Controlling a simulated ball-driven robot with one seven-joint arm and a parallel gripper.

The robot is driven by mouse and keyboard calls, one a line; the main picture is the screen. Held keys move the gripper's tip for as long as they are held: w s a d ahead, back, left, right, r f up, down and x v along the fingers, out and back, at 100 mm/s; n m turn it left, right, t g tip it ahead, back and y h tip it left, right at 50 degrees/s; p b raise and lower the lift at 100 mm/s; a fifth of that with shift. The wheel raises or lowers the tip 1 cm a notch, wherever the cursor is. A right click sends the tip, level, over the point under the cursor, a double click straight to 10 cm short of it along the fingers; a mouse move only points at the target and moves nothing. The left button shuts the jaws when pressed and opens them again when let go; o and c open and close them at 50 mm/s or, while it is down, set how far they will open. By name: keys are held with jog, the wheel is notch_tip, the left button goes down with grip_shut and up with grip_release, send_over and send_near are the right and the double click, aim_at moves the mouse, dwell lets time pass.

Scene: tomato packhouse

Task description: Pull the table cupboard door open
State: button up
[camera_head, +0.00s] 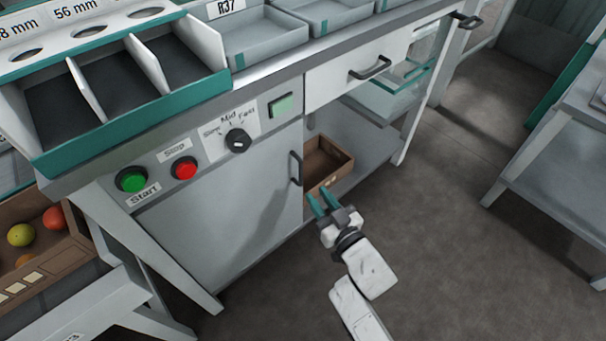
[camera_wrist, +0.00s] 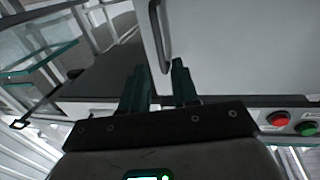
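The table cupboard door (camera_head: 235,205) is a plain grey panel under the control strip, and it looks shut. Its dark upright bar handle (camera_head: 296,168) is near the door's right edge. In the wrist view the handle (camera_wrist: 160,36) lies just beyond the fingertips, in line with the gap between them, and the pale door (camera_wrist: 235,50) fills the upper right. My gripper (camera_head: 319,204) has its teal fingers apart with nothing between them. It is in front of the door's right edge, a little below the handle. The wrist view also shows the open fingers (camera_wrist: 160,68).
A brown crate (camera_head: 328,165) sits on the open shelf right of the door. A drawer with a dark handle (camera_head: 371,68) is above it. Start and stop buttons (camera_head: 183,168) and a dial (camera_head: 238,141) line the panel. Floor at the right is clear (camera_head: 450,230).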

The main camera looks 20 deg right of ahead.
aim_at(302, 175)
jog(key=w+b, duration=0.1)
jog(key=w, duration=0.1)
jog(key=w+b, duration=0.2)
jog(key=w, duration=0.1)
jog(key=w+a+b, duration=0.1)
jog(key=w, duration=0.2)
jog(key=shift+w+f, duration=0.15)
jog(key=shift+w+b, duration=0.35)
jog(key=shift+w, duration=0.15)
jog(key=shift+c, duration=0.2)
grip_shut()
